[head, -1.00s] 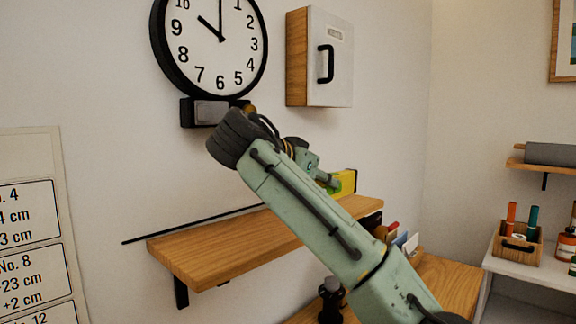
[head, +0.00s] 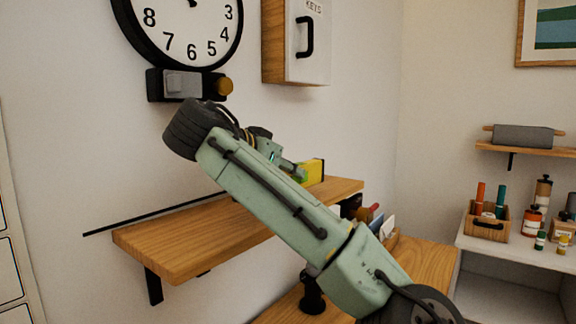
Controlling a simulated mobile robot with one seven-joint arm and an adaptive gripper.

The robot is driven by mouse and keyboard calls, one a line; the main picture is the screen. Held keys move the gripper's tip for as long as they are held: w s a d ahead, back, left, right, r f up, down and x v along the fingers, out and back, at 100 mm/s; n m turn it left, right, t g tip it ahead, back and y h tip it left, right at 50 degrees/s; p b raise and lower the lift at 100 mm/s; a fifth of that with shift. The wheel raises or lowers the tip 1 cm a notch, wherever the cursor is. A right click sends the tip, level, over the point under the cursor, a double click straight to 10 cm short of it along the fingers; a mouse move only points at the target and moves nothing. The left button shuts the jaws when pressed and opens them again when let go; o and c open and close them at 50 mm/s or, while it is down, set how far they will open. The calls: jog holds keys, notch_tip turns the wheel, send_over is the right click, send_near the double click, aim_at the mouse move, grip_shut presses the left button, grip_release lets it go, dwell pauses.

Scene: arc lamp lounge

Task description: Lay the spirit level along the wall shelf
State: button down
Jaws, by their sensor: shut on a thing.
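The wooden wall shelf (head: 185,243) runs along the left wall in the head view, its right part crossed by my arm. The spirit level shows as a short yellow-green piece with a dark end (head: 314,171) just above the shelf's far right end. The rest of it is hidden behind my arm. My gripper (head: 294,172) is partly hidden by my arm and is shut on the spirit level. I cannot tell whether the level touches the shelf.
A thin dark strip (head: 135,220) runs along the wall at the shelf's back edge. A clock (head: 190,35) and a key cabinet (head: 308,45) hang above. A wooden desk (head: 425,268) stands below. The shelf's left part is bare.

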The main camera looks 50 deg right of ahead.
jog(key=shift+f, duration=0.7)
jog(key=shift+f+b, duration=0.6)
jog(key=shift+b, duration=0.25)
jog(key=c, duration=1.3)
grip_release()
notch_tip(320, 180, up, 10)
jog(key=shift+r, duration=0.1)
